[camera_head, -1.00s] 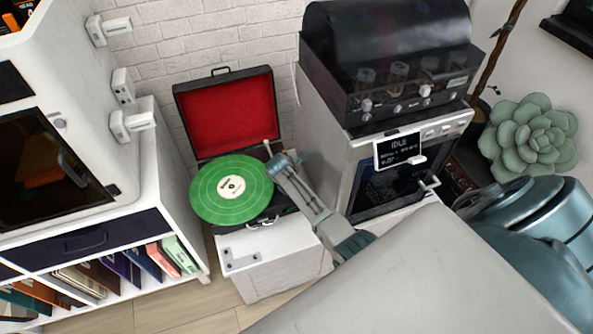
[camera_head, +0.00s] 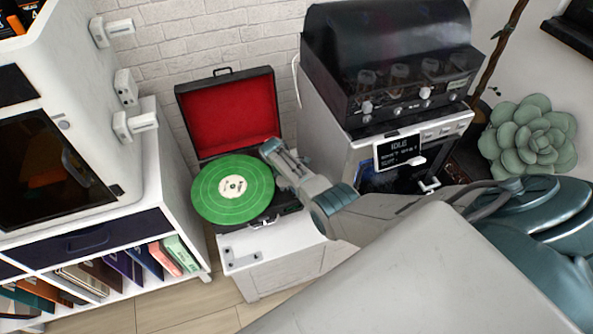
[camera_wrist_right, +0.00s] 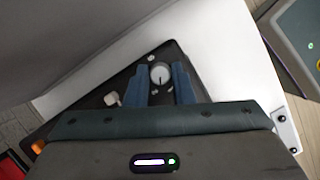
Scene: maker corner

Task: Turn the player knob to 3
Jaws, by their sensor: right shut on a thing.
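The record player (camera_head: 262,222) is a black case with its red-lined lid up and a green record (camera_head: 232,189) on it. It stands on a white cabinet. My right gripper (camera_head: 274,156) reaches over the player's right side. In the right wrist view, my right gripper (camera_wrist_right: 161,84) has its blue fingers on either side of the round pale player knob (camera_wrist_right: 160,72), shut on it. A dark pointer line on the knob points toward the bottom of that view. Scale numbers are too small to read. In the head view the knob is hidden. My left gripper is out of view.
A pale lever or tonearm part (camera_wrist_right: 113,99) lies left of the fingers in the wrist view. A dark-hooded machine (camera_head: 392,65) with an IDLE display (camera_head: 398,150) stands right of the player. A white shelf unit (camera_head: 150,195) stands left.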

